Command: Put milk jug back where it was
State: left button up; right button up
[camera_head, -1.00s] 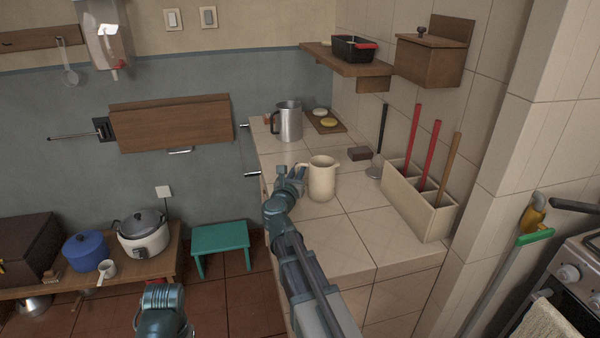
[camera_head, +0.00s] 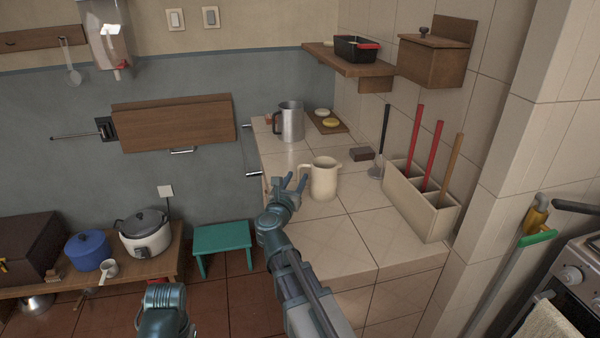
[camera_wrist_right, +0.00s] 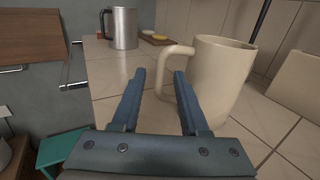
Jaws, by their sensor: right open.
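The cream milk jug (camera_head: 324,179) stands upright on the tiled counter, its handle on the left. It is also on the right in the right wrist view (camera_wrist_right: 222,82). My right gripper (camera_head: 296,181) is open and empty, just left of the jug on the handle side. In the right wrist view the two fingers (camera_wrist_right: 159,76) point forward, and the handle shows between and beyond their tips. I cannot tell whether the right finger touches the handle. A teal part of my left arm shows at the bottom left of the head view; its jaws are not visible.
A metal mug (camera_head: 291,122) stands at the counter's back, beside a small board (camera_head: 336,127) with round items. A divided holder (camera_head: 421,208) with long handles stands right of the jug. A dark block (camera_head: 361,154) lies behind it. The counter's front is clear.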

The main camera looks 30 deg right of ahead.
jog(key=v, duration=0.6)
jog(key=shift+s+a, duration=0.15)
jog(key=shift+a, duration=0.05)
